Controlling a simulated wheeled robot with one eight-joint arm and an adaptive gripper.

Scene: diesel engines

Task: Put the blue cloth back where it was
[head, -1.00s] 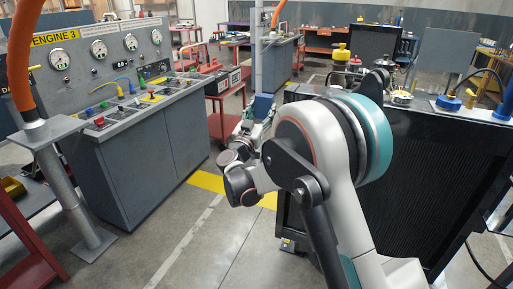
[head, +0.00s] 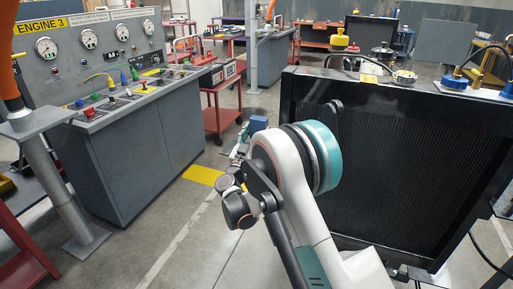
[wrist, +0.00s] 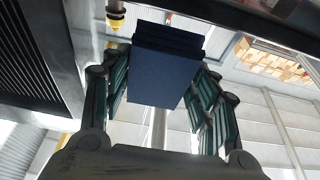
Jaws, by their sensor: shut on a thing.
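The blue cloth (wrist: 162,75) is a dark blue folded block in the wrist view. It sits between the two fingers of my gripper (wrist: 160,88), which is shut on it. In the head view, the blue cloth (head: 259,123) shows as a small blue patch past my arm's elbow. My gripper (head: 243,142) is partly hidden there behind my arm. The cloth is held in the air, left of the black radiator. I cannot tell which spot the cloth came from.
A large black radiator (head: 385,160) stands close on the right of my arm. The grey ENGINE 3 console (head: 140,150) stands on the left. A red cart (head: 222,108) is beyond it. Grey floor with a yellow stripe (head: 203,175) lies open between console and radiator.

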